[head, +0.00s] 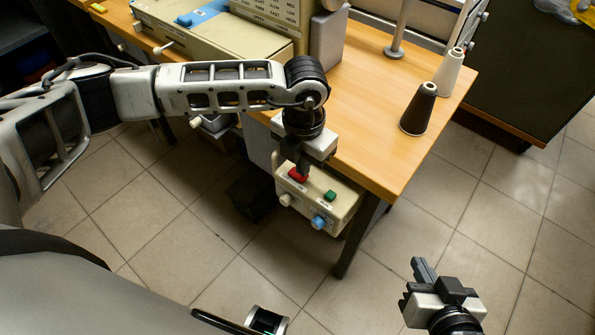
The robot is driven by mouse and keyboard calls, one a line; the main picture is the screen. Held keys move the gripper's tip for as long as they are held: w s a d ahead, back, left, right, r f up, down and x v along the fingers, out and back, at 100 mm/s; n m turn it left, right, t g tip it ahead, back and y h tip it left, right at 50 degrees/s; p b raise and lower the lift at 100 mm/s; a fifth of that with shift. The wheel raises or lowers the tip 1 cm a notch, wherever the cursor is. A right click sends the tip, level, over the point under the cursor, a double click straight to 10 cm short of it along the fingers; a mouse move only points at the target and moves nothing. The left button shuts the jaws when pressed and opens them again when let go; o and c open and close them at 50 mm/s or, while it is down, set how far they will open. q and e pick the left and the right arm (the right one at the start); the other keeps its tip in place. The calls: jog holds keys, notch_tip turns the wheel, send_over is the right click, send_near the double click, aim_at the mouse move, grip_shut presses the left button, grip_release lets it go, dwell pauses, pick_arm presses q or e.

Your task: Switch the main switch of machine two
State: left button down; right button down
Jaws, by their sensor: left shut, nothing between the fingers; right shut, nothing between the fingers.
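A beige switch box (342,208) hangs under the front edge of the wooden table. It carries a red button (297,175), a green button (330,196) and a blue knob (319,222). My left gripper (303,174) is shut and points down at the box, right at the red button, which it partly covers. I cannot tell whether it touches the button. A beige sewing machine (215,45) stands on the table above; no machine number is readable. My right gripper (418,267) is shut and empty, low at the right over the floor.
On the wooden table (365,120) stand a dark thread cone (418,108) and a pale cone (448,72). A table leg (358,240) stands beside the box. A dark bin (252,194) is under the table. The tiled floor (480,210) at right is clear.

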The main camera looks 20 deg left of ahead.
pick_arm(q)
jog(key=shift+f+b, duration=0.65)
jog(key=shift+f, duration=0.1)
dwell(0.3)
jog(key=shift+r+p, duration=2.4)
jog(key=shift+r, duration=1.15)
